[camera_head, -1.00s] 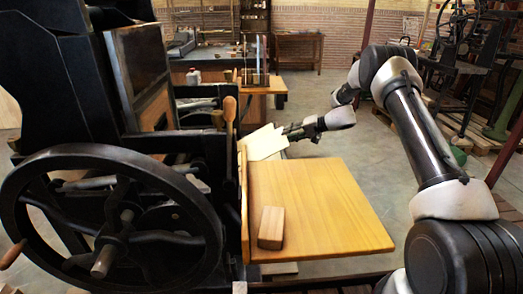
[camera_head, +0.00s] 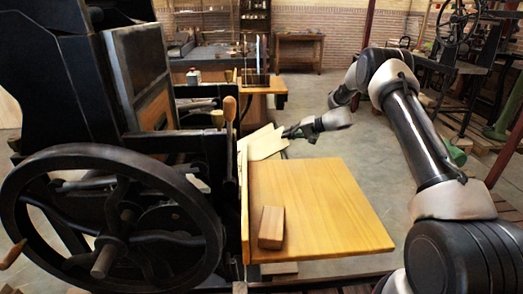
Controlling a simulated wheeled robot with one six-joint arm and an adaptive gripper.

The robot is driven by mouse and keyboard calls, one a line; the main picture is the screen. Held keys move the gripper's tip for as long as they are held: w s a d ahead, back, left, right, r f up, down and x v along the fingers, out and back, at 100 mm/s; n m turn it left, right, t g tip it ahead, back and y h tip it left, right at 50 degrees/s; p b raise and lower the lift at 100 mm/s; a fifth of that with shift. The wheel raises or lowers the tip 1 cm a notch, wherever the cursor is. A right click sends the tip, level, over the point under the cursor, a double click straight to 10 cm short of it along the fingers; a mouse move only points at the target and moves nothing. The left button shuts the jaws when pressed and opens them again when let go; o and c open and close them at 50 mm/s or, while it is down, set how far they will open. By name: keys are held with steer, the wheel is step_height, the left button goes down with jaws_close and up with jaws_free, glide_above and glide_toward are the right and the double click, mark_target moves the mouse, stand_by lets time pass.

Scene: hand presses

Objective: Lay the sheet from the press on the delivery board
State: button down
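A pale cream sheet (camera_head: 264,144) shows beyond the far edge of the wooden delivery board, beside the press. My gripper (camera_head: 288,133) is at the right edge of the sheet and seems to hold it. The fingers are small and dark here, so their grip is hard to make out. The delivery board (camera_head: 320,210) is a flat wooden board to the right of the press, bare except for a small wooden block (camera_head: 271,227) near its front left. The black press (camera_head: 60,90) stands at the left with its large handwheel (camera_head: 110,215).
A wooden rail with an upright handle (camera_head: 229,108) stands along the board's left side. A table (camera_head: 265,85) with items is behind. Other machines (camera_head: 470,60) stand at the back right. The floor (camera_head: 370,150) between is open.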

steer(key=d+r, duration=0.5)
steer(key=r, duration=0.1)
stand_by(0.8)
stand_by(0.8)
